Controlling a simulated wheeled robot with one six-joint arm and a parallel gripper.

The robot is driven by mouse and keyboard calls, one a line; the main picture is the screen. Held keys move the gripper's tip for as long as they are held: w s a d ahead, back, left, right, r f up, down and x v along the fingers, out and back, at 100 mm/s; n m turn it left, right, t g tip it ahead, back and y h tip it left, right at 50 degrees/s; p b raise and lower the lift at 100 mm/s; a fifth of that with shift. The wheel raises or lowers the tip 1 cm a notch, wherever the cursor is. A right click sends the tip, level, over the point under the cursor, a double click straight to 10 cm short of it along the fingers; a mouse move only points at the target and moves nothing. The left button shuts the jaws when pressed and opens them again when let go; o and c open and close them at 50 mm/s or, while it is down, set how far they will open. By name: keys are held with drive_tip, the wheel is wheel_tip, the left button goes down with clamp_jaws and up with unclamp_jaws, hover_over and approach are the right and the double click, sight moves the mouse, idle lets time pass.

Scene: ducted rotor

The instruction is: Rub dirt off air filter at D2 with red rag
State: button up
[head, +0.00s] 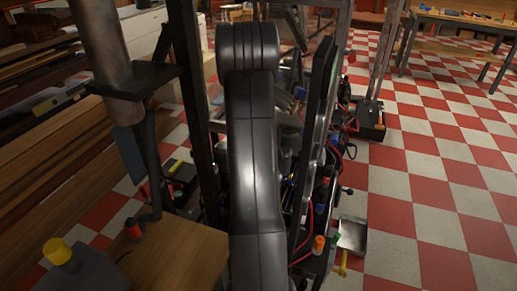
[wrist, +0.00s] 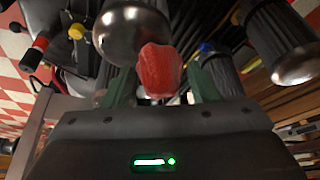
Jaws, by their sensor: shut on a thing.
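In the wrist view my gripper (wrist: 160,88) is shut on a red rag (wrist: 158,68), which bulges up between the two dark green fingers. A shiny silver rounded end (wrist: 130,36) lies just beyond the rag at its upper left. I cannot tell whether the rag touches it. A dark cylinder with a metal end (wrist: 280,42) is at the upper right. I cannot tell which part is the air filter at D2, and no dirt or label is readable. In the head view my arm hides the gripper and rag.
In the head view a dark upright frame (head: 192,90) and crowded machinery surround my arm. A wooden-topped stand (head: 180,255) is at the lower left and a workbench (head: 460,22) at the upper right. The red and white checkered floor (head: 430,170) on the right is mostly free.

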drive_tip(key=r, duration=0.3)
drive_tip(key=shift+s+d+p, duration=0.1)
drive_tip(key=shift+d+p, duration=0.15)
drive_tip(key=shift+p, duration=0.15)
drive_tip(key=shift+r+p, duration=1.4)
drive_tip(key=shift+r, duration=1.1)
wheel_tip(320, 180, up, 6)
drive_tip(key=s+m+p, duration=0.1)
drive_tip(key=s+p, duration=0.1)
drive_tip(key=p, duration=0.6)
drive_tip(key=shift+s+a+m+h, duration=0.2)
drive_tip(key=shift+m+h, duration=0.1)
drive_tip(key=shift+m, duration=0.1)
drive_tip(key=shift+d+f, duration=0.1)
drive_tip(key=shift+f, duration=0.15)
